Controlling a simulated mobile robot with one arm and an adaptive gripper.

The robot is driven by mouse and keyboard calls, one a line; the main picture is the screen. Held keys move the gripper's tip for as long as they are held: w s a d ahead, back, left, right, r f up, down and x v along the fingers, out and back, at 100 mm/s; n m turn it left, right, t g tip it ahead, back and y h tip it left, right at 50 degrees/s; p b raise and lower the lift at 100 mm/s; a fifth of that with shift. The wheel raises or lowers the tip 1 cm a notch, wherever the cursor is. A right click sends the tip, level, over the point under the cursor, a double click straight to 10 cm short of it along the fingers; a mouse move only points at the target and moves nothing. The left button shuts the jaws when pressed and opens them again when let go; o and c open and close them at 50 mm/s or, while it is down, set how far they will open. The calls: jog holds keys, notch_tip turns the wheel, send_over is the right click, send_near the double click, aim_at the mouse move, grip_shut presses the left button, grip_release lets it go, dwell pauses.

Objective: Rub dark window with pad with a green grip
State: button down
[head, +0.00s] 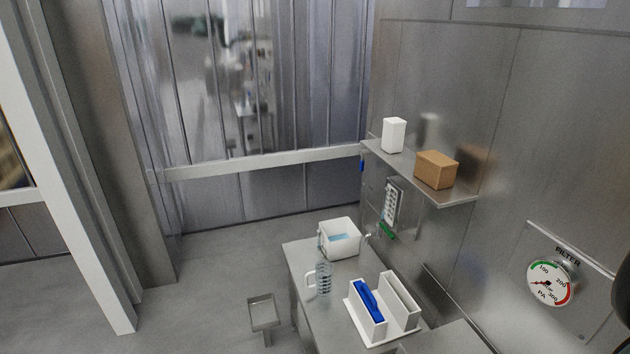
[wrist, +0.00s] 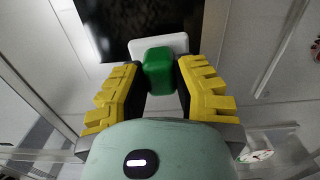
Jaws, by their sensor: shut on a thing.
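In the wrist view my gripper (wrist: 158,80) has its yellow-and-black fingers closed on the green grip (wrist: 158,70) of a pad. The pad's white plate (wrist: 178,42) sits beyond the grip, away from my palm. The dark window (wrist: 105,22) is a black, glossy panel at the top of the wrist view, behind the pad. The pad overlaps its lower right part in the picture. I cannot tell whether the pad touches the window. My gripper, the held pad and the dark window do not show in the head view.
A white rack (head: 382,323) holds a blue-gripped pad (head: 369,299) on a metal counter. Beside it stand a clear jug (head: 323,279) and a white tub (head: 339,240). Above, a wall shelf (head: 440,198) carries a white box (head: 393,135) and a brown box (head: 436,170). A gauge (head: 551,280) is at right.

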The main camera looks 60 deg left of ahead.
jog(key=shift+b+x, duration=0.55)
jog(key=shift+x, duration=0.25)
jog(key=s+d+b, duration=0.1)
jog(key=d+b, duration=0.5)
jog(key=b, duration=0.4)
jog(key=shift+s+d, duration=0.35)
jog(key=shift+s, duration=0.05)
dwell(0.3)
jog(key=shift+s+d+f+b, duration=0.1)
jog(key=shift+s+d+b, duration=0.15)
jog(key=shift+d+b, duration=0.85)
jog(key=shift+s+d+b, duration=0.25)
jog(key=shift+d+b, duration=0.25)
jog(key=shift+b, duration=1.2)
jog(key=shift+d, duration=0.1)
